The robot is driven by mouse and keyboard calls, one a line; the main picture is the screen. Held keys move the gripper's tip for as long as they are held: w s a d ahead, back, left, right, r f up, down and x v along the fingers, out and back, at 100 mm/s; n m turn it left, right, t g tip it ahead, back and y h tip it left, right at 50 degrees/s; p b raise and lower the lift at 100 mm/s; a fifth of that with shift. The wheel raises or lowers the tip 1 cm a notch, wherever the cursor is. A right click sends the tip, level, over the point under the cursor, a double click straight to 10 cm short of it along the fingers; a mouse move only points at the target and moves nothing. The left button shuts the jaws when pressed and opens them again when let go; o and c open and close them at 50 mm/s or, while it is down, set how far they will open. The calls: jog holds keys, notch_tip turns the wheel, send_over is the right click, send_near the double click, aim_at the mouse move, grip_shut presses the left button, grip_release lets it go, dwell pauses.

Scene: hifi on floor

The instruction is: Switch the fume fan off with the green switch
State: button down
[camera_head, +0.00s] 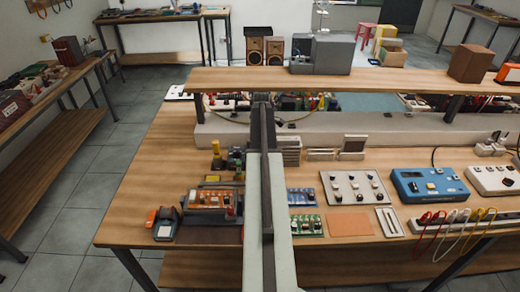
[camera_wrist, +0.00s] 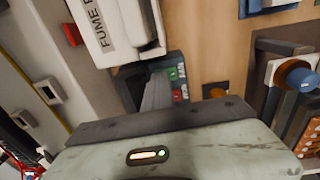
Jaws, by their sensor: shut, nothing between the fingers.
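A white box lettered "FUME" (camera_wrist: 112,25), its label cut off by the frame edge, is at the top of the wrist view. Just below it is a dark switch box (camera_wrist: 148,68) with a green switch (camera_wrist: 173,75) and small red parts (camera_wrist: 177,96) on its right side. My gripper (camera_wrist: 158,90) is shut and empty. Its grey fingers lie over the dark box, just left of the green switch, and hide part of the box. I cannot tell whether they touch it. In the head view my arm hides this spot.
Grey trunking with a white socket (camera_wrist: 48,92) runs along the left of the wrist view. A blue and orange knobbed tool (camera_wrist: 297,78) stands at right. In the head view, a raised shelf (camera_head: 400,80) spans the bench, and circuit boards (camera_head: 305,197) lie beside my arm.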

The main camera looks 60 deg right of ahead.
jog(key=shift+s+a+f, duration=0.2)
jog(key=shift+s+a, duration=0.1)
jog(key=shift+s, duration=0.15)
jog(key=shift+s+a+f, duration=0.15)
jog(key=shift+s+a, duration=0.1)
jog(key=shift+s, duration=0.15)
jog(key=shift+w+d+r+p, duration=0.2)
jog(key=shift+r+p, duration=0.25)
jog(key=shift+p, duration=0.15)
notch_tip(320, 180, up, 14)
jog(key=w+p, duration=0.1)
jog(key=p, duration=1.2)
jog(key=shift+d+p, duration=0.2)
jog(key=shift+p, duration=0.2)
jog(key=shift+f, duration=0.1)
